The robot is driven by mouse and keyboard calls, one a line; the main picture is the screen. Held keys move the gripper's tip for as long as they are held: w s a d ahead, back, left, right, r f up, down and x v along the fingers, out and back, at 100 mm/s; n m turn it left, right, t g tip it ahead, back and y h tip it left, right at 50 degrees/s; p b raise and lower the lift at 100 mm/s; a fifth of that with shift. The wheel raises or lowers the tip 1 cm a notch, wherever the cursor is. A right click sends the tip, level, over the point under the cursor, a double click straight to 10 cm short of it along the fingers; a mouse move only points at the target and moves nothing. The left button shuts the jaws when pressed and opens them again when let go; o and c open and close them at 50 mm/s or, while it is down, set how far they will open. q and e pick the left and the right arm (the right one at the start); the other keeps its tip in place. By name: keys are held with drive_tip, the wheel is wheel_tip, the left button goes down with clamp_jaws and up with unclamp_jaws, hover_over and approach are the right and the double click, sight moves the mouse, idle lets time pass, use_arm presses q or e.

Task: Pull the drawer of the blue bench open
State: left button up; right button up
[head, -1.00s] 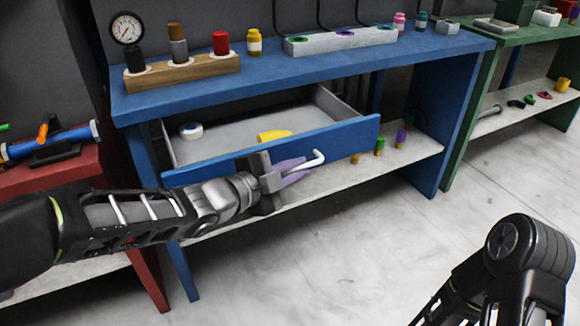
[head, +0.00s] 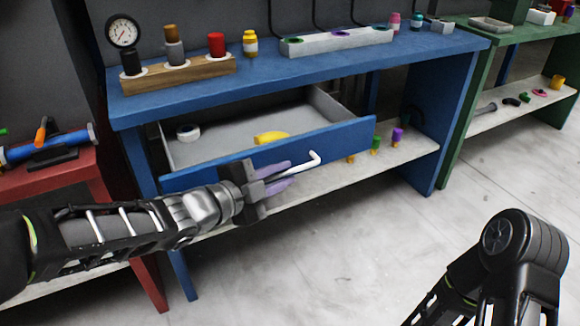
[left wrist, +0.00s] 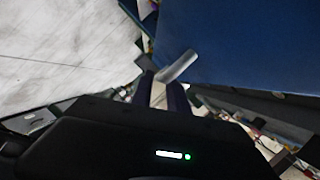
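The blue bench (head: 300,66) stands in the middle of the head view. Its drawer (head: 340,141) is pulled out, with the inside showing. A bent white handle (head: 313,161) sticks out from the drawer front. My left gripper (head: 291,171) is in front of the drawer, its purple fingers apart, with the handle's white bar reaching toward the gap between them. In the left wrist view the handle (left wrist: 178,66) shows just beyond the fingertips (left wrist: 161,82), and a light gap shows between the fingers. My right gripper is out of view; only part of that arm shows.
A white roll (head: 188,132) and a yellow thing (head: 271,137) lie in the drawer. Small coloured items stand on the lower shelf (head: 412,160). A red bench (head: 60,182) is at the left, a green one (head: 463,105) at the right. The floor in front is clear.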

use_arm(q)
drive_tip(key=p+v, duration=0.1)
drive_tip(key=v, duration=0.3)
drive_tip(key=shift+s+a, duration=0.15)
drive_tip(key=shift+s, duration=0.05)
idle(0.3)
